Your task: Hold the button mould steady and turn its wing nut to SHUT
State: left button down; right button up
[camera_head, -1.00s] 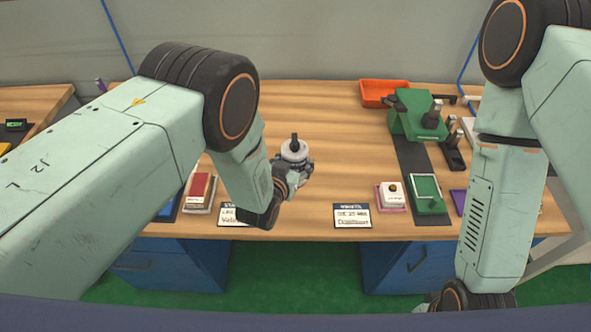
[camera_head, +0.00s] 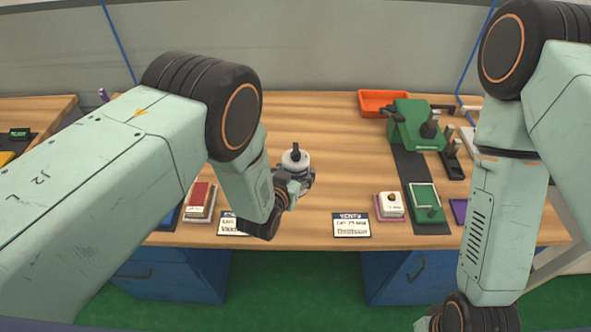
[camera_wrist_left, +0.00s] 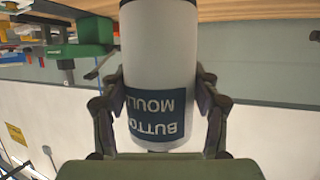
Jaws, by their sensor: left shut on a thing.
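The button mould (camera_head: 295,160) is a white cylinder with a dark wing nut (camera_head: 296,149) on top, standing out over the middle of the table in the head view. In the left wrist view the mould (camera_wrist_left: 158,50) fills the centre, its blue label upside down. My left gripper (camera_wrist_left: 160,100) is shut on its body, one finger on each side. In the head view my left gripper (camera_head: 301,178) is partly hidden by my wrist. Any SHUT marking is too small to read.
The wooden table (camera_head: 320,120) is clear around the mould. A green press (camera_head: 415,125) and an orange tray (camera_head: 383,102) stand at the back right. Two printed cards (camera_head: 351,225) lie along the front edge.

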aim_at(295, 179)
pick_arm(q)
jog(key=shift+w+a+f, duration=0.1)
jog(key=shift+w+f, duration=0.2)
jog(key=shift+w, duration=0.1)
jog(key=shift+s+f+b, duration=0.15)
jog(key=shift+s+b, duration=0.2)
jog(key=shift+b, duration=0.2)
jog(key=shift+w+f+b, duration=0.3)
jog(key=shift+f+b, duration=0.1)
jog(key=shift+f, duration=0.2)
jog(key=shift+s+f+b, duration=0.25)
jog(key=shift+s+b, duration=0.05)
jog(key=shift+b, duration=0.05)
jog(key=shift+w+f+b, duration=0.25)
jog(key=shift+f+b, duration=0.1)
jog(key=shift+f, duration=0.2)
jog(key=shift+s+f, duration=0.1)
jog(key=shift+f, duration=0.05)
pick_arm(e)
jog(key=f, duration=0.3)
jog(key=shift+w+a+f, duration=0.1)
jog(key=shift+w+f, duration=0.1)
jog(key=shift+f, duration=0.05)
pick_arm(q)
jog(key=shift+s+f+b, duration=0.1)
jog(key=shift+b, duration=0.25)
pick_arm(e)
jog(key=shift+s+f, duration=0.15)
